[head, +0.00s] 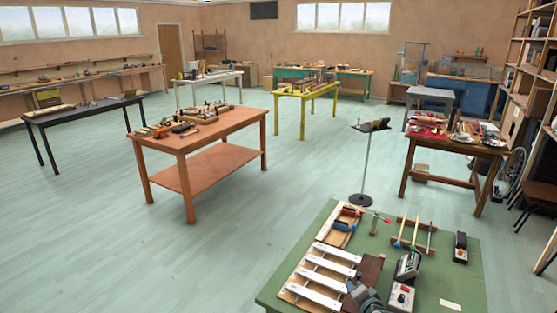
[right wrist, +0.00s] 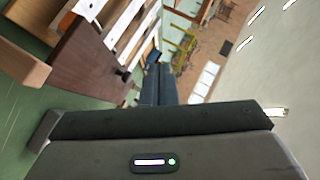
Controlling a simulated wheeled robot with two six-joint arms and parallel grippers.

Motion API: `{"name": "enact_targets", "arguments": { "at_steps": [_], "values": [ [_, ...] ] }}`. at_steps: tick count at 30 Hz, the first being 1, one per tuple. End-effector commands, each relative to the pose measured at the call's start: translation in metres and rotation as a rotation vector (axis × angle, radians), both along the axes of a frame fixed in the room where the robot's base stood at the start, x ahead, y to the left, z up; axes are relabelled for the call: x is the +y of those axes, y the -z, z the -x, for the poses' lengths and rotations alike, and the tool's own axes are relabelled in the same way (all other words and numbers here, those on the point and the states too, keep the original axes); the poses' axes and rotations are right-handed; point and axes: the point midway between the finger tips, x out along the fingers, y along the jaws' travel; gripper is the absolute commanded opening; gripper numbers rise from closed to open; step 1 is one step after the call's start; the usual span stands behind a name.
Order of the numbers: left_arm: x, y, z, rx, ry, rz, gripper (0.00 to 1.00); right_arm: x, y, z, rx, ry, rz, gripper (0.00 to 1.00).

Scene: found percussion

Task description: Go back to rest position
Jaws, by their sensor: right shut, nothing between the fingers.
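My right gripper (head: 362,296) shows at the bottom of the head view, low over the front of the green-topped table (head: 460,285). It is shut and empty, beside a set of white metal bars (head: 322,277) on a wooden frame and close to a dark brown wooden block (head: 370,270). In the right wrist view the dark fingers (right wrist: 158,85) point away from the camera, with the brown block (right wrist: 88,50) and white bars to their left. I cannot tell whether the gripper touches the block. My left gripper is not in view.
On the green table, a black device (head: 408,264) and a grey box with a red knob (head: 400,297) stand right of the gripper. A wooden tray of tools (head: 344,228) and a mallet rack (head: 414,235) lie behind.

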Motion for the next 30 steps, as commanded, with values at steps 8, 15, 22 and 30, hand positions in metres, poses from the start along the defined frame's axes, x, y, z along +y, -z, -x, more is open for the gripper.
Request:
{"name": "enact_targets", "arguments": {
  "at_steps": [8, 15, 22, 30],
  "values": [
    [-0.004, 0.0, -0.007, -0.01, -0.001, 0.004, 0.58, 0.026, 0.028, 0.173, 0.266, -0.321, 0.444, 0.0],
    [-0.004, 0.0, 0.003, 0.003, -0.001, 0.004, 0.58, 0.021, 0.012, 0.304, 0.475, -0.526, 0.731, 0.0],
    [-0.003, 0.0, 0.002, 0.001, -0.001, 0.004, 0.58, 0.012, -0.011, 0.375, 0.599, -0.626, 0.86, 0.0],
    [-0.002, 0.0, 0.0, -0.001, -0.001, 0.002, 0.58, 0.003, -0.037, 0.434, 0.703, -0.703, 0.948, 0.0]
  ]
}}
